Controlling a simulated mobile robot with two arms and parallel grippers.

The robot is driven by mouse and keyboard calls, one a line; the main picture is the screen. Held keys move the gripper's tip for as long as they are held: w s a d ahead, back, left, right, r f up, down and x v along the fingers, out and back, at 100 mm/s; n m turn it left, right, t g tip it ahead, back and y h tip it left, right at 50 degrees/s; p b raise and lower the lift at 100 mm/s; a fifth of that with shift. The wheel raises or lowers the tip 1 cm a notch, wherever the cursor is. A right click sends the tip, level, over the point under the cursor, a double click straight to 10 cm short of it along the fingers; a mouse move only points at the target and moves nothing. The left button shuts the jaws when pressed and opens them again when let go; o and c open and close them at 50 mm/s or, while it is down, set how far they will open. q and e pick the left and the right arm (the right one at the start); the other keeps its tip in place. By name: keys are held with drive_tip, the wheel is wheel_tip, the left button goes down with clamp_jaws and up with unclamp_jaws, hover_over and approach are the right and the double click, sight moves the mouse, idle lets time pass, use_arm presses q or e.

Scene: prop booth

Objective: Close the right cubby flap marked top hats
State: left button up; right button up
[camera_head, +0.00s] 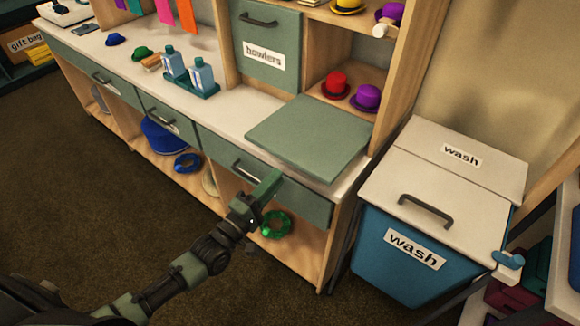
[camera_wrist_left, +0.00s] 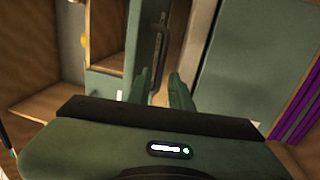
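The right cubby's green flap (camera_head: 310,135) is open in the head view. It lies folded down, roughly level, over the counter's right end. Its label is not visible. The cubby above it holds a red hat (camera_head: 334,85) and a purple hat (camera_head: 367,97). My left gripper (camera_head: 266,186) is in front of the drawer below the flap, close to the drawer handle (camera_head: 248,171). In the left wrist view, its two fingers (camera_wrist_left: 160,90) are apart with nothing gripped, and a dark handle (camera_wrist_left: 158,50) shows beyond them. My right gripper is out of view.
The closed flap marked bowlers (camera_head: 266,45) is left of the open cubby. A blue wash bin (camera_head: 395,255) with a cream lid stands right of the counter. Bottles in a green tray (camera_head: 190,84) stand on the counter. Open floor (camera_head: 110,215) lies in front.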

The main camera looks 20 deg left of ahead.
sight(289, 166)
use_arm(q)
drive_tip(key=f+x, duration=0.1)
drive_tip(key=x, duration=0.5)
drive_tip(key=shift+w+r, duration=0.2)
drive_tip(key=shift+r, duration=0.25)
drive_tip(key=shift+d, duration=0.1)
drive_tip(key=shift+c, duration=0.3)
clamp_jaws()
idle(0.6)
